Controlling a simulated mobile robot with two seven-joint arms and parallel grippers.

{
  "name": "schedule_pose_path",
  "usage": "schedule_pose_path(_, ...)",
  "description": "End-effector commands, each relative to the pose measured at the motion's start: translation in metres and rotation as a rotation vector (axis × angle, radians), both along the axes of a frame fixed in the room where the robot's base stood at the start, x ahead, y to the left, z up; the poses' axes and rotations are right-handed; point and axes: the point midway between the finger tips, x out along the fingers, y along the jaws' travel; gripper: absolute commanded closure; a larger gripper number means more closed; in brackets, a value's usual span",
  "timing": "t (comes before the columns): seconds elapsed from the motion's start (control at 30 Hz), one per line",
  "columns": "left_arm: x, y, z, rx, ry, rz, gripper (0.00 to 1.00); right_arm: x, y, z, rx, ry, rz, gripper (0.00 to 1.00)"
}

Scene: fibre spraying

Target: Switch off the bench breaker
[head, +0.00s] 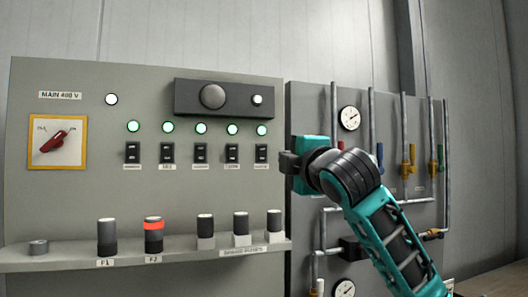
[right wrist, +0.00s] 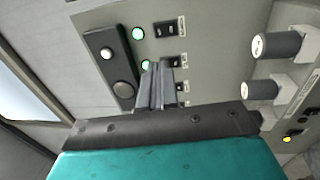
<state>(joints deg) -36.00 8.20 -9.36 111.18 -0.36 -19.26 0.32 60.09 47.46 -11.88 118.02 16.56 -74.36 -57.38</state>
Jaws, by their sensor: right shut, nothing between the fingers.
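A row of several black breaker switches (head: 200,152) sits on the grey panel in the head view, each with a small label below and a lit green lamp above. The label writing is too small to tell which one is the bench breaker. The rightmost breaker (head: 261,153) is closest to my right gripper (head: 287,163). That gripper is shut and empty, just right of this breaker in the picture. In the right wrist view its closed fingers (right wrist: 156,88) point toward the panel and partly hide the row; one breaker (right wrist: 169,29) shows clearly there. My left gripper is out of view.
A dark box (head: 190,97) with a round knob sits above the lamps. A red rotary switch (head: 60,140) is at the left. A shelf (head: 190,257) with several cylinders juts out below. Pipes and gauges (head: 349,118) are on the right panel.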

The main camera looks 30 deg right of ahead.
Motion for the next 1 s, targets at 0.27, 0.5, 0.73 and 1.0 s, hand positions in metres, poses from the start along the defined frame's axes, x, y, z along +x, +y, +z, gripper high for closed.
schedule_pose_path(0.27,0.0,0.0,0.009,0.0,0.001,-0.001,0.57,0.037,-0.009,0.007,0.004,0.001,0.001,1.0)
schedule_pose_path(0.5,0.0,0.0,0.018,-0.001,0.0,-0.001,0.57,0.081,-0.019,0.014,0.004,0.001,0.001,1.0)
schedule_pose_path(0.73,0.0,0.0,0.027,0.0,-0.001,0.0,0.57,0.115,-0.027,0.018,0.003,0.002,0.0,1.0)
schedule_pose_path(1.0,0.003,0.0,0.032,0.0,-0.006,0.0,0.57,0.132,-0.032,0.019,0.001,0.001,0.0,1.0)
